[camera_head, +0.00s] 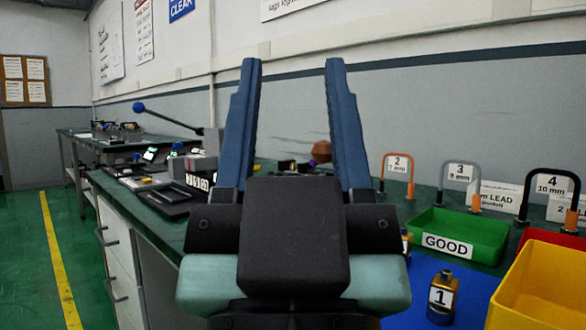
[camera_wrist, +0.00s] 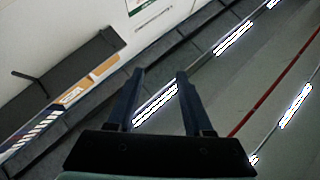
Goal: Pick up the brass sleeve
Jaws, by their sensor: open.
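My gripper (camera_head: 292,68) is raised in front of the head camera, its two blue fingers spread apart with nothing between them. It also shows open and empty in the wrist view (camera_wrist: 160,75), which looks up at the wall and ceiling lights. I cannot pick out the brass sleeve with certainty. A brass-coloured piece with a black base and a "1" label (camera_head: 442,297) stands on the blue mat, at lower right in the head view, apart from my gripper. A smaller brass-coloured piece (camera_head: 405,240) is partly hidden behind my arm.
A green GOOD bin (camera_head: 456,234), a yellow bin (camera_head: 545,290) and a red bin stand on the bench at right. Numbered hoop gauges (camera_head: 397,167) stand behind them. My gripper and arm hide the bench's middle. Green floor is open at left.

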